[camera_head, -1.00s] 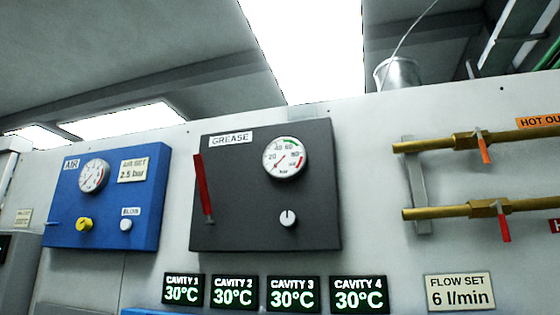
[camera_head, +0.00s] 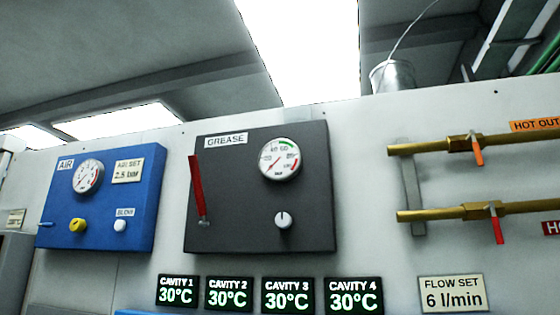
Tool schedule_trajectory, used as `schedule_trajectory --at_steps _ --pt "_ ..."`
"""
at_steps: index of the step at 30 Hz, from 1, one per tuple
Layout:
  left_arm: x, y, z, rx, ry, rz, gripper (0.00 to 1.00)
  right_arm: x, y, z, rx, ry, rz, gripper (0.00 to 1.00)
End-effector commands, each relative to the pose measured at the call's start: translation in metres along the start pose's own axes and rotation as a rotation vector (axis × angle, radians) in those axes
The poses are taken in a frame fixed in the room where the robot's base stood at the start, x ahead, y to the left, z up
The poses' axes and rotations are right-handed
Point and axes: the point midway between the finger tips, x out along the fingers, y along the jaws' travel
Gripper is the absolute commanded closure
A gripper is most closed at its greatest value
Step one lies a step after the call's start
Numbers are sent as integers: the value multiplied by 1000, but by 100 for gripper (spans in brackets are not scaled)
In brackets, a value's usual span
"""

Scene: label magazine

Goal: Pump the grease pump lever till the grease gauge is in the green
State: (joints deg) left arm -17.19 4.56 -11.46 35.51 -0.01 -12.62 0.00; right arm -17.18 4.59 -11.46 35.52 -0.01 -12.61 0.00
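The dark grey grease panel (camera_head: 240,215) is mounted on the white wall, with a "GREASE" label at its top. Its red pump lever (camera_head: 197,185) is on the left side and stands nearly upright. The round white grease gauge (camera_head: 279,159) is at the upper right of the panel, with a green arc at the top and a red arc at the right. Its needle appears to point to the lower left, outside the green arc. A white knob (camera_head: 283,220) sits below the gauge. Neither gripper is in view.
A blue air panel (camera_head: 100,215) with a gauge and a yellow knob is to the left. Several cavity displays (camera_head: 229,293) reading 30°C are below. Brass pipes (camera_head: 430,147) with red and orange valve handles stick out at the right, beside a flow set label (camera_head: 453,293).

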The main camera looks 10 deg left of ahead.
Motion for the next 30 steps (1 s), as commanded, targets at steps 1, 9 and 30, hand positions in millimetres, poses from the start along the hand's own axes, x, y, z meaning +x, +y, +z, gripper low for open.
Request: schedule_trajectory --at_steps 1,9,30 --pt "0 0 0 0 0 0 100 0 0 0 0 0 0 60" --pt "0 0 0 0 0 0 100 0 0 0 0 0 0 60" --pt "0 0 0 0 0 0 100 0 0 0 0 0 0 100"
